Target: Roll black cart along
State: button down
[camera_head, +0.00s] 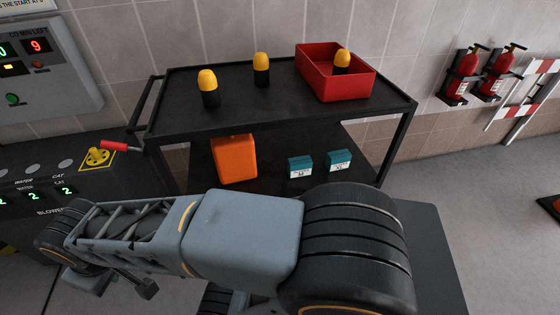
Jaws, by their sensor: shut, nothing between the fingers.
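The black cart (275,120) stands against the tiled wall. It has a flat top, a lower shelf and a push handle (148,108) at its left end. My folded arm crosses in front of it and hides its lower left part and wheels. What appears to be my gripper (146,289) shows small at lower left, below the arm, shut and empty. It is apart from the cart.
On the cart are yellow-capped black bottles (209,88), a red bin (335,76), an orange container (234,158) and teal boxes (300,167). A control console (60,180) with a red-handled lever (118,146) stands left. Fire extinguishers (462,78) hang right. Right floor is mostly open.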

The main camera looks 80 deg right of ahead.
aim_at(285, 119)
jog(key=z, duration=2.15)
jog(key=k, duration=0.55)
jog(key=u, duration=1.35)
jog(key=i, duration=0.4)
jog(key=u, duration=0.7)
jog(key=i, duration=1.5)
jog(key=z, duration=1)
jog(key=i, duration=0.35)
jog(key=z, duration=0.35)
